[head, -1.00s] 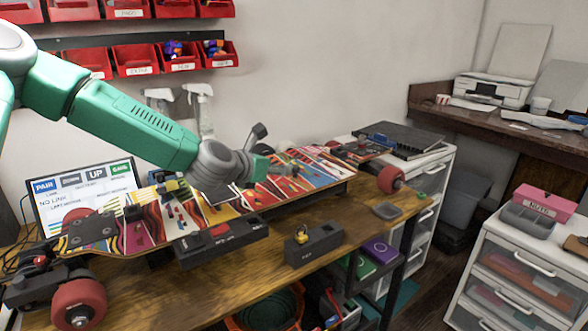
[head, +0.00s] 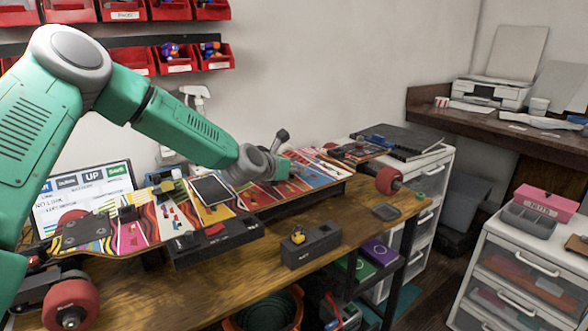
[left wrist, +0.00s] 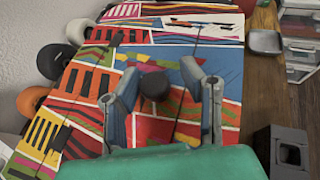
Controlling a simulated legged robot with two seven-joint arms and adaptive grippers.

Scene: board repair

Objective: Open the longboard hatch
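The longboard (head: 130,236) lies lengthwise on stands on the wooden workbench, with a colourful striped deck and red wheels. A dark, light-edged rectangular panel (head: 212,190) is on the deck near its middle; I cannot tell whether it is the hatch. My left gripper (head: 284,165) is low over the deck, right of that panel. In the left wrist view its two fingers (left wrist: 166,92) are apart, with a dark round knob (left wrist: 155,84) showing between them. I cannot tell whether they touch it. Seams cross the deck around it. My right gripper is out of view.
A black block with a yellow item (head: 312,245) and a grey tray (head: 386,212) are on the bench's front. Red bins (head: 175,60) hang above. Bare benchtop shows in front.

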